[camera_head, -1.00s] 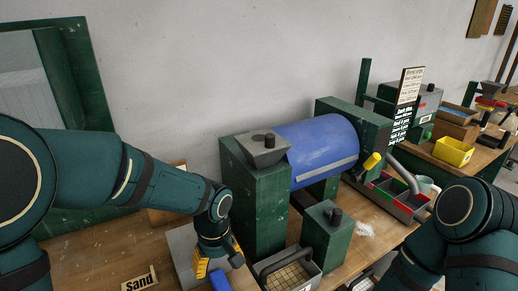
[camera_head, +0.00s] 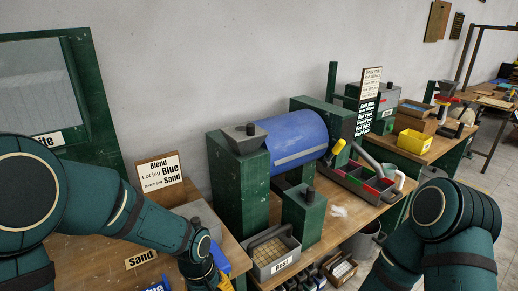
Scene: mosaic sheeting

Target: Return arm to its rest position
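My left arm (camera_head: 135,215) comes in from the left and bends down over the near bench. My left gripper (camera_head: 222,283) is at the bottom edge, with only a bit of its yellow finger showing, beside a blue object (camera_head: 219,257). Whether it is open or holds anything cannot be seen. My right arm (camera_head: 445,225) shows at the lower right, bent downward. Its gripper is below the picture.
A green machine with a blue drum (camera_head: 292,139) stands on the bench, with a grey bin (camera_head: 272,252) in front. A "Blend Blue Sand" sign (camera_head: 160,171) and a "Sand" label (camera_head: 141,260) are near my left arm. A divided tray (camera_head: 365,183) lies right of the drum.

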